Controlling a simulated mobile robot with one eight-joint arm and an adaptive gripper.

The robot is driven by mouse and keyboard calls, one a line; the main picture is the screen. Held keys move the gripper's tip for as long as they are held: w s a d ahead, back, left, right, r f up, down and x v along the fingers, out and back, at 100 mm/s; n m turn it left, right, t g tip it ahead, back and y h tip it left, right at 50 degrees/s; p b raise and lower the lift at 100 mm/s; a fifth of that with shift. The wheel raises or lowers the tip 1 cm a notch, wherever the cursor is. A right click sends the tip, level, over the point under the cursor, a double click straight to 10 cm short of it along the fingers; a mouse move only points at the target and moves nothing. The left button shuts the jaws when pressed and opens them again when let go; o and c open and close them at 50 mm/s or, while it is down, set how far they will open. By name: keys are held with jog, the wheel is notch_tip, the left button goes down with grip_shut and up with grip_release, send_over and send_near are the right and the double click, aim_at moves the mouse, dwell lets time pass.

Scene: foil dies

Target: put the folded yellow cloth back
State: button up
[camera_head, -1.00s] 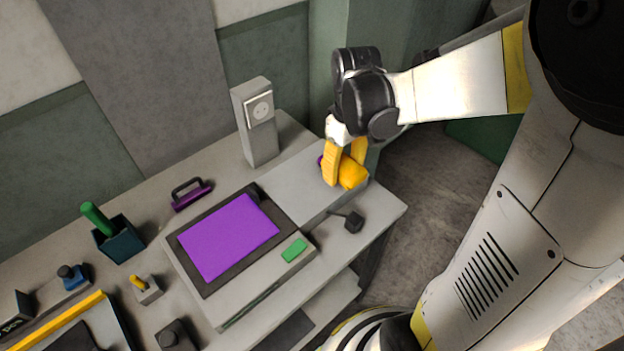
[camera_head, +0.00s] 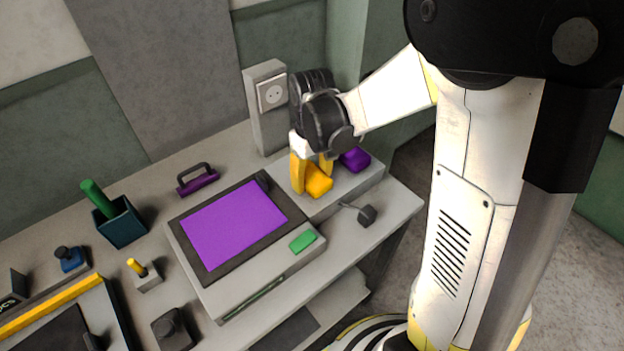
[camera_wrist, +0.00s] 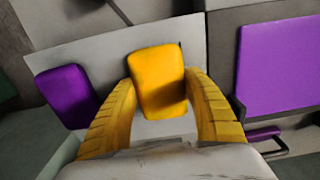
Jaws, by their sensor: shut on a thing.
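The folded yellow cloth (camera_head: 319,181) is a small rounded yellow block, held between the yellow fingers of my gripper (camera_head: 311,172). It sits at or just over the light grey raised block at the right of the bench; I cannot tell whether it touches. In the wrist view the cloth (camera_wrist: 157,82) shows between both fingers of my gripper (camera_wrist: 160,105), with the pale top of the block (camera_wrist: 100,55) beneath. A purple folded cloth (camera_head: 354,159) lies on the same block to the right of the gripper; it also shows at left in the wrist view (camera_wrist: 68,96).
A machine with a purple plate (camera_head: 235,224) and a green button (camera_head: 302,242) stands left of the gripper. A grey socket post (camera_head: 268,105) rises close behind. A dark knob on a lever (camera_head: 366,214) is in front.

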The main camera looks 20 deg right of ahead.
jog(key=o, duration=0.6)
jog(key=shift+f, duration=0.15)
jog(key=o, duration=0.4)
